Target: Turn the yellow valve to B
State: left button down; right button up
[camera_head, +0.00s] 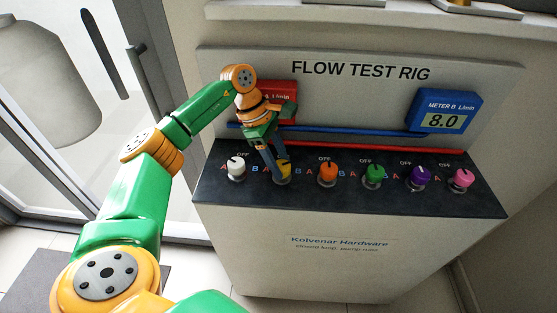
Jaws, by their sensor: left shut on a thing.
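The yellow valve (284,178) stands on the dark top of the flow test rig, second knob from the left. My left gripper (280,168) reaches down from above and is shut on the yellow valve. Its fingers cover much of the knob and its OFF mark, so I cannot tell which way its pointer faces. Letters A and B are printed beside the knobs. The blue meter B (445,110) reads 8.0. A red meter (278,98) is mostly hidden behind my left arm. My right gripper is not in view.
A white knob (236,169) is close on the left. Orange (327,174), green (373,174), purple (419,179) and pink (461,181) knobs stand in a row to the right. Red and blue pipes run behind them. A glass door is at the left.

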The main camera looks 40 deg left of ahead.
pick_arm(q)
jog(key=shift+c, duration=1.4)
grip_release()
jog(key=shift+d, duration=0.1)
jog(key=v, duration=0.7)
